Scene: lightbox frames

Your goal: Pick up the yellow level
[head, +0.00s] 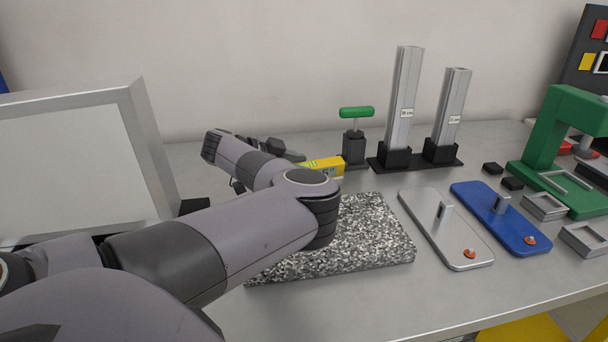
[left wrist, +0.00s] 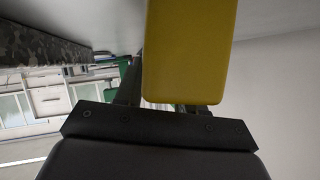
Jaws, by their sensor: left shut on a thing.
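The yellow level (head: 325,166) shows as a short yellow bar just right of my left gripper in the head view, behind the speckled block. Its left part is hidden by my gripper and arm. My left gripper (head: 288,154) is shut on it. In the left wrist view the yellow level (left wrist: 190,50) is large and close, in front of the dark gripper fingers. Whether it touches the bench or hangs just above it, I cannot tell. My right gripper is in neither view.
A speckled block (head: 375,245) lies under my left arm. A green-handled tool (head: 354,140) and two metal posts (head: 404,100) stand behind. A grey plate (head: 425,220), a blue plate (head: 485,205) and a green press (head: 545,135) are right. A framed panel (head: 70,165) stands left.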

